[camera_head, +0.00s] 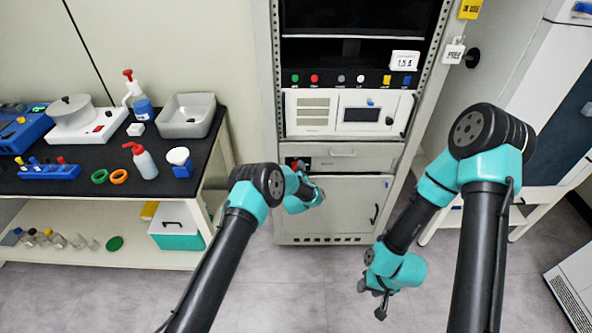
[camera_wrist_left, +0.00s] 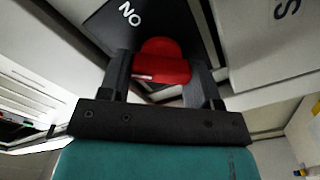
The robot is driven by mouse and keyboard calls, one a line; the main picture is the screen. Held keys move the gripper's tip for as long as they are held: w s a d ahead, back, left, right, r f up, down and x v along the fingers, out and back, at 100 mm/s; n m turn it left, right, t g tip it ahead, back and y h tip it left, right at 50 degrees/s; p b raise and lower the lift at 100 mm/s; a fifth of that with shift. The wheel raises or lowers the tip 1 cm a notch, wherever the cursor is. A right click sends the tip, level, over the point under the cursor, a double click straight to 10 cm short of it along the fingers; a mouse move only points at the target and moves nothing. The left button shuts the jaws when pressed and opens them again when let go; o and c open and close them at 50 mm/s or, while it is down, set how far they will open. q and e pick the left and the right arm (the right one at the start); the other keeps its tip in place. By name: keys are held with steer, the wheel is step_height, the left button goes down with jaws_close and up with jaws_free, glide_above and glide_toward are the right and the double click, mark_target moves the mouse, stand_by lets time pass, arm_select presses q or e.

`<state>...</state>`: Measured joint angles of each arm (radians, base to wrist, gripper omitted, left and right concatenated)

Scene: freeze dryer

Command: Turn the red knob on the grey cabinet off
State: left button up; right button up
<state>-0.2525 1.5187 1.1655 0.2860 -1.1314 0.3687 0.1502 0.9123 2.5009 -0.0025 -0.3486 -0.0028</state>
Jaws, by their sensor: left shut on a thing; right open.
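The grey cabinet (camera_head: 345,210) stands in the middle of the head view, with drawers and a lower door. The red knob (camera_wrist_left: 162,62) sits on a dark plate on it, seen close in the left wrist view. White lettering (camera_wrist_left: 130,14) shows on the plate beside the knob. My left gripper (camera_wrist_left: 165,75) is shut on the red knob, one finger on each side. In the head view my left gripper (camera_head: 318,190) is at the cabinet's left front, and the knob is mostly hidden there. My right gripper (camera_head: 374,300) is open and empty, low in front of the cabinet's right side.
A white cabinet (camera_head: 572,295) is at the lower right. The grey floor (camera_head: 290,290) before the cabinet is clear.

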arm_select(q)
steer(key=n, duration=0.4)
steer(key=shift+n, duration=0.3)
steer(key=n, duration=0.3)
steer(key=shift+n, duration=0.3)
steer(key=o, duration=0.9)
steer(key=shift+f, duration=0.1)
steer(key=shift+s, duration=0.15)
steer(key=s, duration=1.7)
